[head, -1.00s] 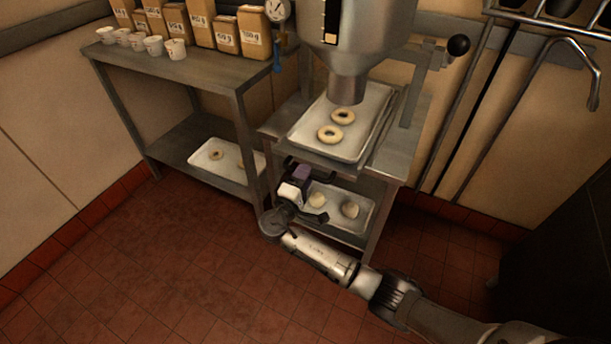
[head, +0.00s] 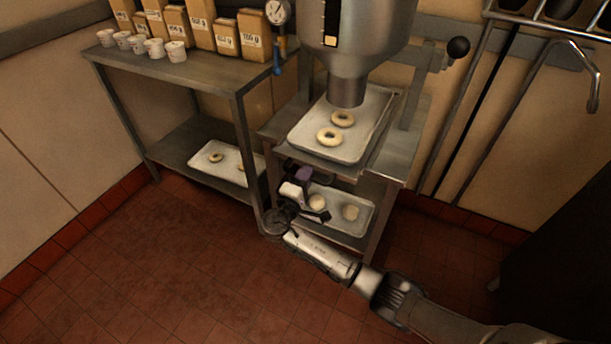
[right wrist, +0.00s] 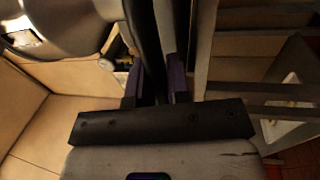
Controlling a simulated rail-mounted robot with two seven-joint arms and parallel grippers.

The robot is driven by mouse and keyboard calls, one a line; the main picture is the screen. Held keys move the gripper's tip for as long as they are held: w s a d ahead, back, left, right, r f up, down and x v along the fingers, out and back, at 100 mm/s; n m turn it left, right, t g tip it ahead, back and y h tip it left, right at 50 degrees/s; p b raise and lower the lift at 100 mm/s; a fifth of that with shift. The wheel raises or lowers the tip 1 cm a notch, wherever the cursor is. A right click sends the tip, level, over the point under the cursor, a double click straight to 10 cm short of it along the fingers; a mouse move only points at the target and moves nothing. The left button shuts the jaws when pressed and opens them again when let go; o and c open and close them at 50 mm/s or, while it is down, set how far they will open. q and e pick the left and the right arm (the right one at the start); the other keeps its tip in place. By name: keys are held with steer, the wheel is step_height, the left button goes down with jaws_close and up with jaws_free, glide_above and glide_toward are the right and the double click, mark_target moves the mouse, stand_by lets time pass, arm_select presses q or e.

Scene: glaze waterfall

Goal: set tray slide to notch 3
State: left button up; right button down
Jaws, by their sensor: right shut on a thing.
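The upper tray (head: 368,118) lies on the steel stand beneath the hopper spout, with two ring doughnuts (head: 329,137) on it. My right gripper (head: 296,171) is low at the stand's front left corner, just under the top. In the right wrist view, its purple fingers (right wrist: 156,84) are shut on a dark narrow bar (right wrist: 150,40). I cannot tell whether this bar belongs to the tray slide. The slide's notches and its setting are too small or hidden to read. My left gripper is not in view.
The steel hopper (head: 360,40) hangs over the upper tray. A lower tray (head: 330,226) with pale dough pieces sits on the stand's shelf beside my right wrist. A side table (head: 190,75) with cups and bags stands left. The red floor in front is clear.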

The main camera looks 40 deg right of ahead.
steer(key=shift+s+a, duration=0.1)
steer(key=shift+a, duration=0.25)
steer(key=r+p+v, duration=0.2)
steer(key=p+v, duration=0.1)
steer(key=v, duration=0.7)
steer(key=shift+s+a, duration=0.15)
steer(key=c, duration=1.1)
jaws_free()
